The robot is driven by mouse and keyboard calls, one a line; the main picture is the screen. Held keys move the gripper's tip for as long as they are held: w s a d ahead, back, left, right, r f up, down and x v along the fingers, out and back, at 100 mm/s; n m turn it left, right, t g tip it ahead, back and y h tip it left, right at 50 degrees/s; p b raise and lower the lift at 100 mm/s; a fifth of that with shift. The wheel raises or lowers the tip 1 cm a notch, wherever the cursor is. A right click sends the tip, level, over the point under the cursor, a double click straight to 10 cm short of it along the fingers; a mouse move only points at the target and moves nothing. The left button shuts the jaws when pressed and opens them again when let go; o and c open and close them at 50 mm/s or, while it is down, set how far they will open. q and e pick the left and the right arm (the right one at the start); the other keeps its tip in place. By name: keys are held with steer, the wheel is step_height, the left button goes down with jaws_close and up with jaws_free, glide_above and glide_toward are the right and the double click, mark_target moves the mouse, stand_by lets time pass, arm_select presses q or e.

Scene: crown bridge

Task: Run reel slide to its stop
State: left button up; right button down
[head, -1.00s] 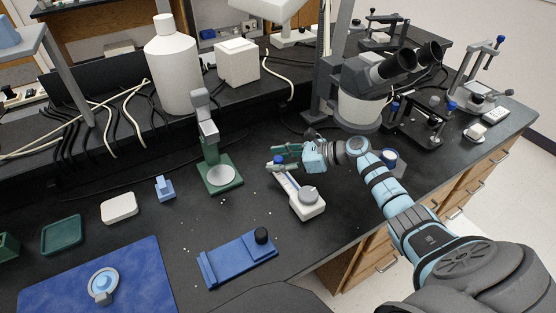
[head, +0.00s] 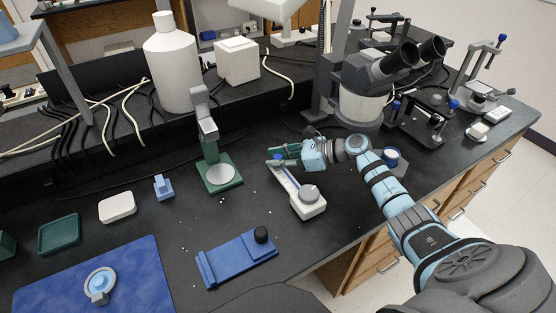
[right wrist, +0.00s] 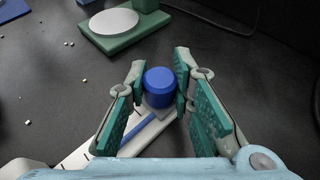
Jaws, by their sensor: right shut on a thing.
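The reel slide is a long white block (head: 308,210) with a grey round reel (head: 309,193) on its near end and a ruled track running away from it. Its round blue knob (right wrist: 160,87) is at the far end of the track. My right gripper (head: 276,157) reaches in from the right over that far end. In the right wrist view its green-padded fingers (right wrist: 159,78) stand on both sides of the knob and are shut on it. A blue strip (right wrist: 140,128) runs from the knob along the white track. My left gripper is out of view.
A green stand (head: 220,177) with a pale disc is left of the slide. A blue fixture (head: 238,260) with a black knob lies in front. The microscope (head: 365,95) stands behind my right arm. Small white bits are scattered on the black bench.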

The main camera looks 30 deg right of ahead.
steer(key=c, duration=1.4)
jaws_free()
steer(key=shift+o, duration=0.2)
steer(key=shift+d, duration=0.1)
steer(key=s+d, duration=0.6)
steer(key=s, duration=0.1)
steer(key=s+d+r, duration=0.1)
steer(key=s+d, duration=0.2)
steer(key=d, duration=0.1)
steer(key=shift+s, duration=0.35)
